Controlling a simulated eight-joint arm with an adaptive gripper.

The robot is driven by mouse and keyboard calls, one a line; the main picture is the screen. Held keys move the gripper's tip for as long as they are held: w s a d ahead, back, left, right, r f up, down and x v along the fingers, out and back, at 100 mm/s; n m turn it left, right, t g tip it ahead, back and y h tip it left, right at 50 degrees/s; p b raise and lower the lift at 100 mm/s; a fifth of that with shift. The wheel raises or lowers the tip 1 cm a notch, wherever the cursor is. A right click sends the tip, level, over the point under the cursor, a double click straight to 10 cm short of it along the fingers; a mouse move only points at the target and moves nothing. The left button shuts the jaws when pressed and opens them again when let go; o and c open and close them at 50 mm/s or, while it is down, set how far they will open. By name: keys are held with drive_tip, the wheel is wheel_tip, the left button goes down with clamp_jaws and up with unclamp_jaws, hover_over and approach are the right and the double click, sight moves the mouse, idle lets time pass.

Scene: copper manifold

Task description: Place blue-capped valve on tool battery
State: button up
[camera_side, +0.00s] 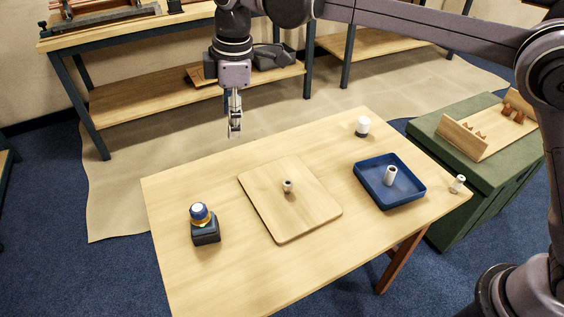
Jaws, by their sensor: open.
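The blue-capped valve (199,213) stands upright on top of the dark tool battery (207,236), at the left front of the table. Its cap is blue with a pale top, and a little brass or green shows below it. The battery is a black block resting on the wood. My gripper (235,131) points down, open and empty, in the air near the table's far left edge. It is well apart from the valve and the battery, above and behind them in the picture.
A square wooden board (265,205) holds a small fitting (288,186). A blue tray (412,201) holds a pale cylinder (390,175). A white-capped piece (362,126) stands behind the tray, and a small fitting (457,184) sits at the right corner. The table's near left is clear.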

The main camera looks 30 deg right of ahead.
drive_tip(key=s+d+r+m+t, duration=0.15)
drive_tip(key=s+d+m, duration=0.25)
drive_tip(key=d, duration=0.6)
drive_tip(key=s+d+r+m+t, duration=0.15)
drive_tip(key=s+d+m, duration=0.3)
drive_tip(key=d, duration=0.55)
drive_tip(key=s+d+f+m+t, duration=0.2)
drive_tip(key=s+d+f+m, duration=0.5)
drive_tip(key=s+d+f, duration=0.2)
drive_tip(key=s+d, duration=0.2)
drive_tip(key=s, duration=0.2)
drive_tip(key=shift+s+d+t+h, duration=0.25)
drive_tip(key=shift+t+h, duration=0.15)
